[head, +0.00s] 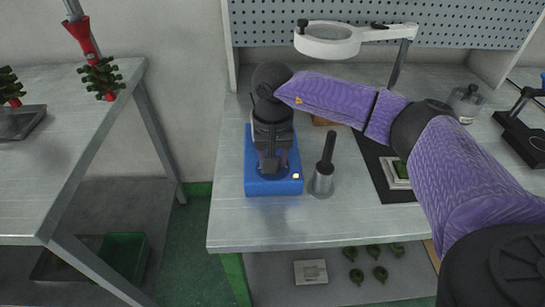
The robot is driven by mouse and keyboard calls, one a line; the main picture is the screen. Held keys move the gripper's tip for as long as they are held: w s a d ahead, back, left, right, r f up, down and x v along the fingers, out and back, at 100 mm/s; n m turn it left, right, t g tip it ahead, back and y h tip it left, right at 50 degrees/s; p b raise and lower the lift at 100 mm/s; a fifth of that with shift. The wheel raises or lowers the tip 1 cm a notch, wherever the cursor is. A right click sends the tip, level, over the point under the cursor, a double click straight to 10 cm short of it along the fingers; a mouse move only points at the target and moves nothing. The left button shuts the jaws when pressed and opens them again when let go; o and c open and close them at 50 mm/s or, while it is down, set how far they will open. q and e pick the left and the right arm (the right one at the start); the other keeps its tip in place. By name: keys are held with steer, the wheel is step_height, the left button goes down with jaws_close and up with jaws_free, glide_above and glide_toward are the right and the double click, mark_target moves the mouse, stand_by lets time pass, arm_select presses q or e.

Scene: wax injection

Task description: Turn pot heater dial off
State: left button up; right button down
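The pot heater (258,187) is a blue box on the metal workbench, left of its middle. A small pale and orange spot (296,176) shows at its front right; I cannot tell if it is the dial. My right arm comes in from the right, and my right gripper (271,165) points down over the heater, hiding much of its top. The fingers are dark and small here, so I cannot tell whether they are open or touching anything. My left gripper is not in view.
A metal cylinder with a dark handle (322,181) stands close right of the heater. A ring-shaped magnifier lamp (328,40) is behind my arm. A black mat (378,172) lies further right. The bench's front left is clear. Another table (75,130) stands left across a gap.

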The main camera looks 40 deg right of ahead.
steer(key=n+b, duration=0.1)
steer(key=n, duration=0.4)
steer(key=shift+n+b, duration=0.3)
steer(key=shift+n, duration=1.5)
steer(key=shift+c, duration=1.9)
jaws_free()
steer(key=shift+o, duration=0.5)
step_height(320, 180, up, 10)
steer(key=p, duration=0.3)
